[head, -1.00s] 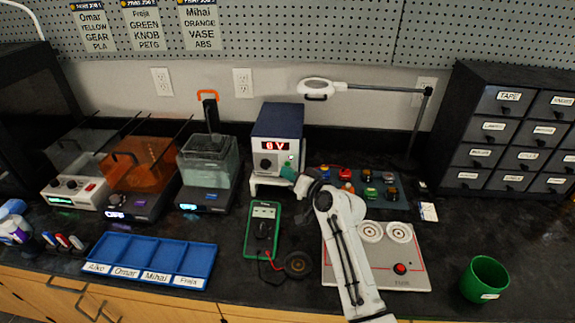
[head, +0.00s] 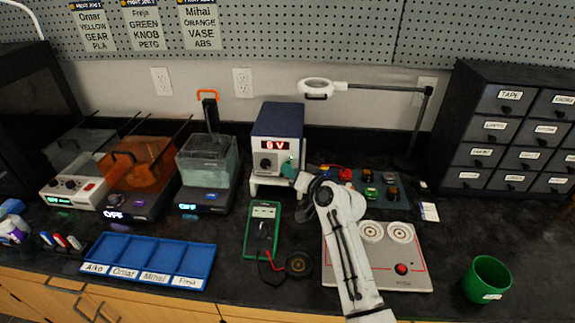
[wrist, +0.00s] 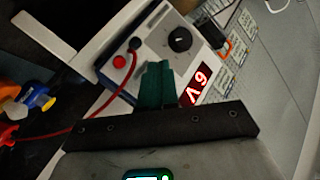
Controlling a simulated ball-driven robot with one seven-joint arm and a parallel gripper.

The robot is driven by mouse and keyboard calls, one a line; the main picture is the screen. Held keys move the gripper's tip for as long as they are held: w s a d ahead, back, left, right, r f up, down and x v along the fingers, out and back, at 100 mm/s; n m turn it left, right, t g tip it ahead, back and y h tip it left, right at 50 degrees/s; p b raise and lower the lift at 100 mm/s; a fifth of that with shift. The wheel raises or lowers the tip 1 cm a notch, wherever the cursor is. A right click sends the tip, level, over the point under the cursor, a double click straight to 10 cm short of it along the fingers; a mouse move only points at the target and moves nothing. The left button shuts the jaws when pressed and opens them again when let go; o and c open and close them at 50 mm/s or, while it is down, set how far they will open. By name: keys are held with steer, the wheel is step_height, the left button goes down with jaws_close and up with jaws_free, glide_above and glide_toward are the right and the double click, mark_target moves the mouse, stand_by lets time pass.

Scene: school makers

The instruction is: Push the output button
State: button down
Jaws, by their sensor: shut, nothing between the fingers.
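The power supply (head: 277,130) is a box with a dark blue top and a pale front. It stands on a white stand (head: 262,182) against the back of the bench. Its front has a lit red display (head: 276,145), a black knob (head: 266,163) and a small green light (head: 290,158). My gripper (head: 288,170) has teal fingers, shut and empty, right at the lower right of this front. In the wrist view, the fingers (wrist: 157,84) lie over the front between the display and the red socket (wrist: 119,61). I cannot tell touching from near. The output button is not clearly seen; the fingers may cover it.
A red lead (wrist: 124,85) runs from the front. A water-filled tank (head: 207,160) stands left. A magnifier lamp (head: 318,88) reaches in above right. The bench at front right is partly clear.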

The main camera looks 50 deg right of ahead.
stand_by(0.4)
steer(key=shift+s+a, duration=0.3)
steer(key=shift+a, duration=0.15)
steer(key=s+a+p, duration=0.3)
steer(key=a, duration=0.1)
steer(key=shift+s+a+p, duration=0.35)
steer(key=shift+a+p, duration=0.05)
steer(key=c, duration=1.8)
jaws_free()
steer(key=shift+c, duration=0.2)
